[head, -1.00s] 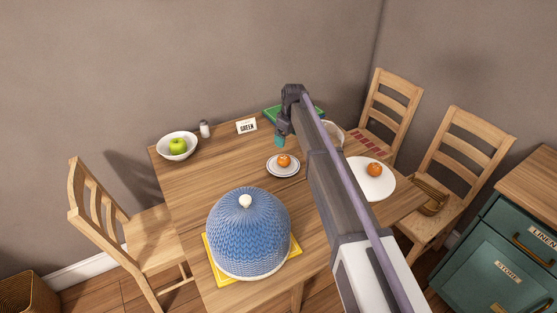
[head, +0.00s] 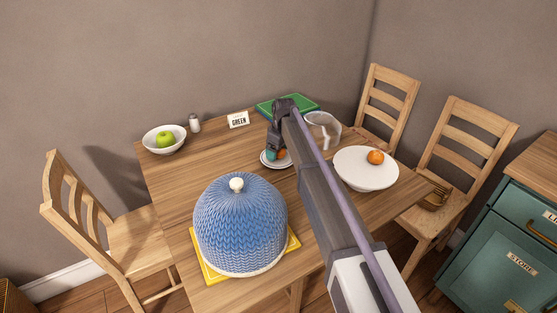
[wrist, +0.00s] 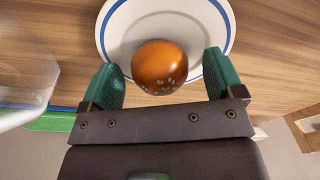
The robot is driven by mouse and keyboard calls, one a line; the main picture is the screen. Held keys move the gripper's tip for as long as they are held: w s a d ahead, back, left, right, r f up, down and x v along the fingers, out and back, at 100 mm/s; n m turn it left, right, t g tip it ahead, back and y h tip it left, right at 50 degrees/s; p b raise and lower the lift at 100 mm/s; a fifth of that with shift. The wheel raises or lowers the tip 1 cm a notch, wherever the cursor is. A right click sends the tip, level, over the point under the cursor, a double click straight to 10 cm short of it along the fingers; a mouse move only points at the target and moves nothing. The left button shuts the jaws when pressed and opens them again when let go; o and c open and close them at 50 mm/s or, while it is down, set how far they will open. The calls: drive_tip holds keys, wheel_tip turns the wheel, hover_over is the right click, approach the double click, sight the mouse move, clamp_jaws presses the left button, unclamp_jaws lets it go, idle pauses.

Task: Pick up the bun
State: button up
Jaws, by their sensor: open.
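The bun (wrist: 160,64) is a round, glossy orange-brown roll with pale seeds. It sits on a small white plate with a blue rim (wrist: 122,22). In the head view my gripper partly covers the bun (head: 283,155), which shows as a bit of orange on the small plate (head: 267,163). My gripper (wrist: 162,72) is open, with one green finger on either side of the bun's near part. Gaps show between the fingers and the bun. In the head view my gripper (head: 274,153) is low over the plate.
A larger white plate (head: 350,175) at the right holds another round orange item (head: 375,157). A clear vessel (head: 324,128) and green board (head: 308,101) are behind my arm. A blue knitted dome (head: 240,225) stands in front. A bowl (head: 152,147) with a green apple (head: 165,139) is left.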

drive_tip(key=shift+r, duration=0.15)
drive_tip(key=c, duration=1)
drive_tip(key=shift+r, duration=0.1)
